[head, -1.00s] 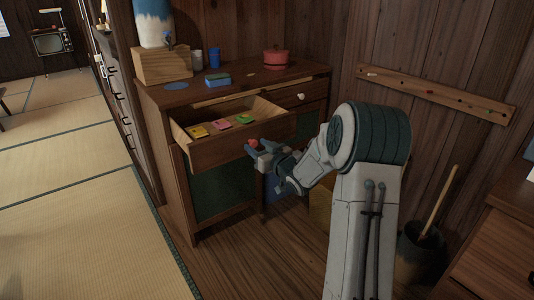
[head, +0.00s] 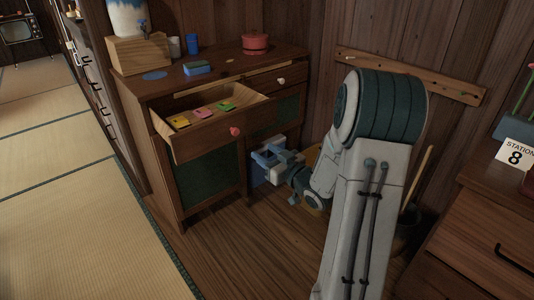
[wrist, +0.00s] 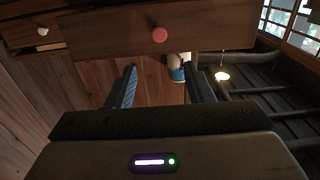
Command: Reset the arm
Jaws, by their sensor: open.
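My gripper (head: 268,158) is open and empty in front of the wooden cabinet, to the right of and below the pulled-out drawer's red knob (head: 235,131). In the wrist view my gripper's two fingers (wrist: 160,88) stand apart with nothing between them. The drawer front (wrist: 105,30) and its red knob lie beyond the fingertips there. My arm is bent, with its forearm reaching left towards the cabinet. The open drawer (head: 207,148) holds yellow, pink and green items.
A peg rail (head: 410,75) is on the wall. Tatami (head: 70,200) at left is clear.

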